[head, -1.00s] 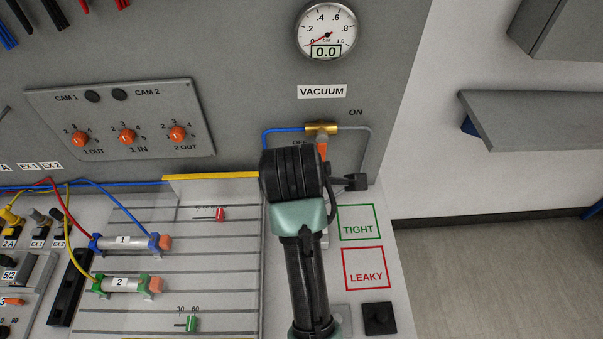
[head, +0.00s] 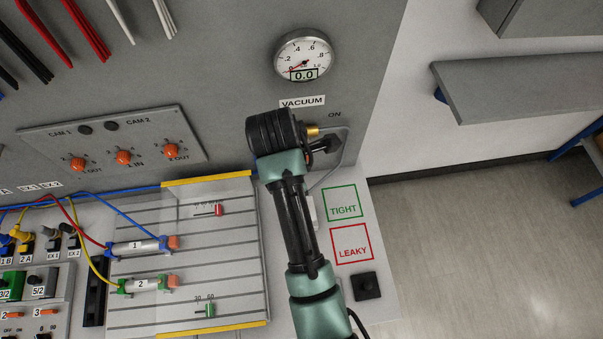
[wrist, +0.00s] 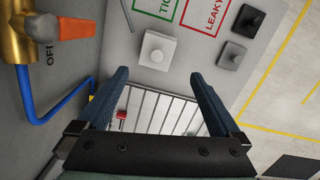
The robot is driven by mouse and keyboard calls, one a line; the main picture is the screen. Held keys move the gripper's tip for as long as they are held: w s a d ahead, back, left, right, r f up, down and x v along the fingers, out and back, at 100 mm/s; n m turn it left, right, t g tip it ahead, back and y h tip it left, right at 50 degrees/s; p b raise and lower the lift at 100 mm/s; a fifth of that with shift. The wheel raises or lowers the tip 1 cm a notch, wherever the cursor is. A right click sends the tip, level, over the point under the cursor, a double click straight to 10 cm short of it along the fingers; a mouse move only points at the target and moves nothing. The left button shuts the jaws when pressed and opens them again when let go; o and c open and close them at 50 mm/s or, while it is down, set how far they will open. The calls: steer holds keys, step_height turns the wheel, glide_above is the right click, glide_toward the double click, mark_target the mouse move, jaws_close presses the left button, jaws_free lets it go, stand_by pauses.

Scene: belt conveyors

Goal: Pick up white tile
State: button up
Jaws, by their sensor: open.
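The white tile (wrist: 157,48), a light square block with a round knob on top, lies on the grey panel near the TIGHT box in the wrist view. In the head view my arm covers most of it, and only a pale edge (head: 312,212) shows. My gripper (wrist: 158,76) is open, with its two blue fingers wide apart and nothing between them. The tile appears ahead of the fingertips, beyond the gap, and is not touched. In the head view the fingers are hidden behind my wrist.
A black tile (head: 366,286) and a dark grey tile (wrist: 231,56) lie near the green TIGHT box (head: 342,204) and red LEAKY box (head: 352,244). The brass valve (wrist: 16,30) with its orange handle (wrist: 75,27) and blue hose (wrist: 50,115) is at the left of the wrist view.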

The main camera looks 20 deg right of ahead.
steer(key=f, duration=0.3)
steer(key=d+f+p, duration=0.1)
steer(key=f, duration=0.1)
steer(key=f+p, duration=0.1)
steer(key=f, duration=0.2)
steer(key=shift+w+d+f, duration=0.15)
steer(key=shift+d+f, duration=0.1)
steer(key=shift+f, duration=0.1)
steer(key=shift+c, duration=0.3)
steer(key=c, duration=1.3)
steer(key=shift+r, duration=0.15)
